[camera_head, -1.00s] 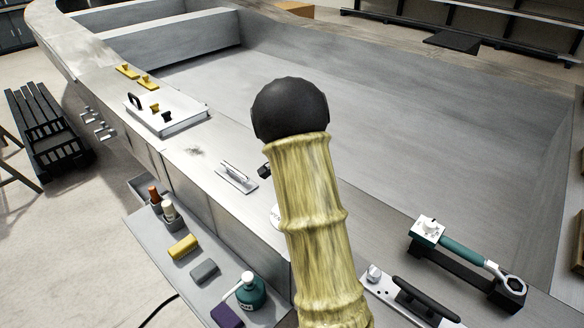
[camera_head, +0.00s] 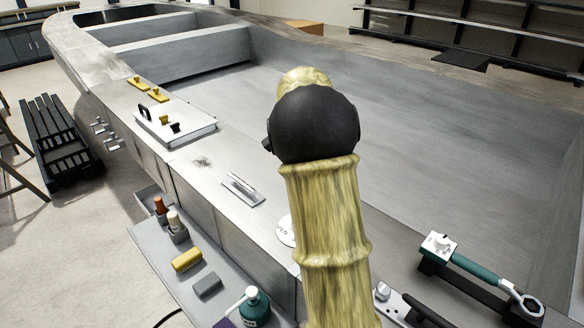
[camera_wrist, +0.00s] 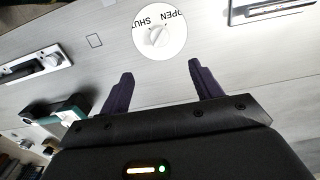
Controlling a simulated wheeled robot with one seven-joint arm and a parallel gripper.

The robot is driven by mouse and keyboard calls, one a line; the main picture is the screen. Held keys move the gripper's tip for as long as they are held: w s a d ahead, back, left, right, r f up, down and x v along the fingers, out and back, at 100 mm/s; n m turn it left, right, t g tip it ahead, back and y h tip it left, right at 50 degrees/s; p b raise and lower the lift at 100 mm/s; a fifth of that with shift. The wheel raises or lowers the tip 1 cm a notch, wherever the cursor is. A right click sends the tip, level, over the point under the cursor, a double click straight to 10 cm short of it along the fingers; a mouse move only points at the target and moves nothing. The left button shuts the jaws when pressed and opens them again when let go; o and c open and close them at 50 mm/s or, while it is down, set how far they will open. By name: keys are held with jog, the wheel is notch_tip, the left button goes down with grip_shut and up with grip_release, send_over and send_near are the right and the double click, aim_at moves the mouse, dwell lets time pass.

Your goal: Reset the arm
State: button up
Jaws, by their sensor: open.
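My gripper (camera_wrist: 160,95) shows in the wrist view with its two dark fingers apart and nothing between them. It hangs over the grey deck of the boat (camera_wrist: 110,70). A round white dial marked OPEN and SHUT (camera_wrist: 159,35) lies beyond the fingertips, apart from them. In the head view my arm stands up in the middle and hides my gripper. The dial (camera_head: 286,231) is partly hidden behind my arm there.
A torque wrench with a teal grip (camera_head: 475,268) rests on a dark holder at right. A metal latch (camera_head: 243,188) and a white hatch lid (camera_head: 178,126) are on the deck. A side shelf (camera_head: 165,258) holds bottles, a yellow sponge (camera_head: 187,260) and a teal pump bottle (camera_head: 255,305).

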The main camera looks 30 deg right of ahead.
jog(key=s+a+f+n+t, duration=0.1)
jog(key=s+a+f+n, duration=0.3)
jog(key=s+a+n, duration=0.3)
jog(key=s+a+f+n+t, duration=0.1)
jog(key=s+a+f+n, duration=0.4)
jog(key=s, duration=0.6)
jog(key=a+n, duration=0.2)
jog(key=a, duration=0.1)
jog(key=shift+s+a+t, duration=0.25)
jog(key=shift+s+t, duration=0.05)
jog(key=shift+s, duration=0.1)
jog(key=shift+f, duration=0.1)
